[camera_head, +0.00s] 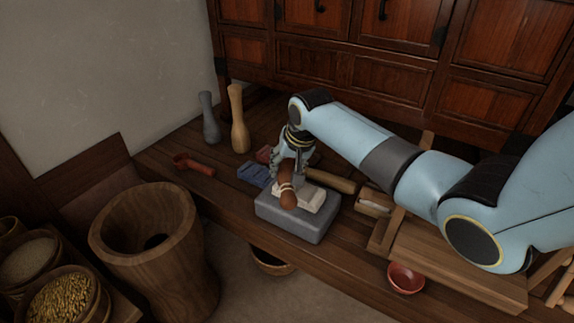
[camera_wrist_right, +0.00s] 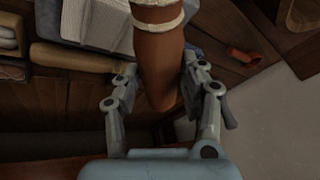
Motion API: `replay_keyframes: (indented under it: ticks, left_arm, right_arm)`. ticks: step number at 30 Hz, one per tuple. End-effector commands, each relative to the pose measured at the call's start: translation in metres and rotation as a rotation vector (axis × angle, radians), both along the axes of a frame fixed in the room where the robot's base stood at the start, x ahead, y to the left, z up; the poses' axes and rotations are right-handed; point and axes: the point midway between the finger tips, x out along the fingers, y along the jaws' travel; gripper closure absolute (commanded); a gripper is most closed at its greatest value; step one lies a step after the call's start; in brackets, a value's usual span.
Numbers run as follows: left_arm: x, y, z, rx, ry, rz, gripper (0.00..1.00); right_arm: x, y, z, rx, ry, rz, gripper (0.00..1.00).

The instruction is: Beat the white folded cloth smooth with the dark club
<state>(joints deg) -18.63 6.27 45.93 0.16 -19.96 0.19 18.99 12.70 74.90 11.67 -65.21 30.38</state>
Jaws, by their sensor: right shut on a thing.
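The white folded cloth (camera_head: 313,197) lies on a grey stone block (camera_head: 297,222) on the low wooden platform. My right gripper (camera_head: 288,170) is shut on a reddish-brown club (camera_head: 288,198) with pale bands, held at the cloth's left end. The club hides part of the cloth; whether they touch I cannot tell. In the right wrist view the club (camera_wrist_right: 158,60) runs between the two fingers of my right gripper (camera_wrist_right: 158,84), and pale cloth (camera_wrist_right: 103,22) shows beyond it. My left gripper is out of view.
A pale wooden club (camera_head: 239,125) and a grey one (camera_head: 209,120) stand at the back left. Another wooden club (camera_head: 335,182) lies behind the block. Blue folded cloth (camera_head: 254,174), a red scoop (camera_head: 194,164), a red bowl (camera_head: 405,279) and a large wooden mortar (camera_head: 150,255) are nearby.

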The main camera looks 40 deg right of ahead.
Motion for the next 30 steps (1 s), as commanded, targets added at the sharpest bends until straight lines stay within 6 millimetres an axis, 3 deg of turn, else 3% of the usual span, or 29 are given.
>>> replay_keyframes:
  ticks: [7, 16, 30]
  left_arm:
    - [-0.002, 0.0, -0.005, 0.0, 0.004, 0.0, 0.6]
    - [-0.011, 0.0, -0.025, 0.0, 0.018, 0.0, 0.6]
    - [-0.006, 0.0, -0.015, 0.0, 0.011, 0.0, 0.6]
  right_arm:
    - [-0.001, 0.0, -0.007, 0.0, 0.002, 0.0, 1.0]
    - [-0.001, 0.0, -0.047, 0.001, 0.004, 0.0, 1.0]
    - [0.0, 0.0, -0.038, 0.001, 0.001, -0.001, 1.0]
